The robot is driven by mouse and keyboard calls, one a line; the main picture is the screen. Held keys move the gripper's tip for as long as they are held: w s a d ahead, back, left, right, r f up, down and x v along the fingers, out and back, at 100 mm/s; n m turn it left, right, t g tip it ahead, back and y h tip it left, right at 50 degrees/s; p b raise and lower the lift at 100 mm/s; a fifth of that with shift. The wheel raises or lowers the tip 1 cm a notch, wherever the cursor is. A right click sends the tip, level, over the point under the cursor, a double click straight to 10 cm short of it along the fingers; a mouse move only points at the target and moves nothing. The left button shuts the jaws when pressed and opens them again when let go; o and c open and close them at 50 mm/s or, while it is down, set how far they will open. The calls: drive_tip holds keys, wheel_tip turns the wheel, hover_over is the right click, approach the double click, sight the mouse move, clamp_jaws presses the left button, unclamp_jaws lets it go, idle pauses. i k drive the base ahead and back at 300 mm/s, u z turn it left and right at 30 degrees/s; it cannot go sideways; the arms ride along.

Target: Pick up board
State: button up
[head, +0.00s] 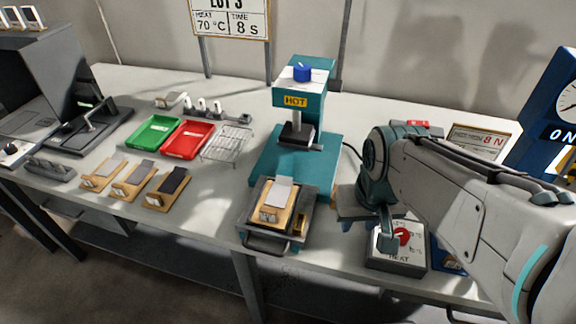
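Three small wooden boards lie side by side on the table at left: one with a pale strip (103,173), one with a grey strip (133,178), and one with a dark strip (165,188). Another wooden board (271,208) with a light strip lies in the sliding tray (252,215) at the front of the teal press. My gripper (388,245) hangs at the right of the press, by the control box with a red dial. It is apart from all the boards. Its fingers are small and partly merged with the box behind, so their opening is unclear.
The teal press (305,110) with a HOT label stands behind the tray. The control box (398,250) is near the front edge. A green bin (152,133), a red bin (187,139) and a wire rack (228,143) are behind the left boards. Clear tabletop lies left of the press.

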sight(272, 210)
drive_tip(key=k, duration=0.5)
drive_tip(key=u, duration=2.1)
drive_tip(key=i, duration=1.95)
drive_tip(key=z, duration=3.35)
